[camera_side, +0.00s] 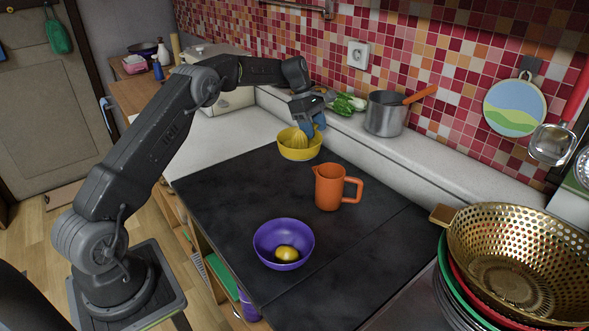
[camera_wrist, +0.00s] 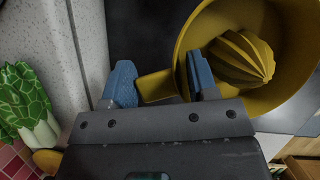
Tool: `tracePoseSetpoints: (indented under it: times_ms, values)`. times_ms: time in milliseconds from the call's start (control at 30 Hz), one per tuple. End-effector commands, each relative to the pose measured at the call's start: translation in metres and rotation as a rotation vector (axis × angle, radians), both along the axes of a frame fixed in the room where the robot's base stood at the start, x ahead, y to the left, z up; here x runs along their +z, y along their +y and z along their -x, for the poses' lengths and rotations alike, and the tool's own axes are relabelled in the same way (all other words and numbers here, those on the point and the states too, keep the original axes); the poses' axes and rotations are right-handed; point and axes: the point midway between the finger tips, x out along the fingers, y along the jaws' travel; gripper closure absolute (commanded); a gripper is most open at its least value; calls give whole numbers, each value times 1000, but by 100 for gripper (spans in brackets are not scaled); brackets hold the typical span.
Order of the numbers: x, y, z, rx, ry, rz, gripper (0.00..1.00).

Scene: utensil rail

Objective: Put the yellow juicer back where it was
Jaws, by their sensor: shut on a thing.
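The yellow juicer (camera_side: 299,153) is a round bowl with a ribbed cone in the middle. In the side view it is over the far end of the dark countertop (camera_side: 250,185), and I cannot tell whether it touches it. My gripper (camera_side: 308,130) is at its back right side. In the wrist view, the blue fingers of my gripper (camera_wrist: 160,86) are on either side of the juicer's short yellow handle and shut on it. The juicer's bowl and cone (camera_wrist: 243,60) show to the right of the fingers, with the bowl cut off by the picture's edge.
An orange jug (camera_side: 328,188) stands in front of the juicer. A purple bowl (camera_side: 268,240) with a yellow fruit (camera_side: 287,253) is nearer. A steel pot (camera_side: 384,116) and green vegetables (camera_side: 346,104) are on the ledge behind. A gold colander (camera_side: 455,240) is at right.

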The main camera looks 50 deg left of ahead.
Motion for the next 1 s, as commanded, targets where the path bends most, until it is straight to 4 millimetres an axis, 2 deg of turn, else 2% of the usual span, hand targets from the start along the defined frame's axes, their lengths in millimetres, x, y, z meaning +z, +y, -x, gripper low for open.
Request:
tracePoseSetpoints:
  times_ms: [167,267,467,700,833,1000]
  values:
    - [9,13,28,-45,2,-11,83]
    - [14,21,56,-95,5,-18,83]
    - [21,28,123,-209,10,-22,83]
    - [22,21,201,-337,13,-11,83]
    - [21,14,229,-382,11,-3,83]
    - [17,7,245,-414,11,5,83]
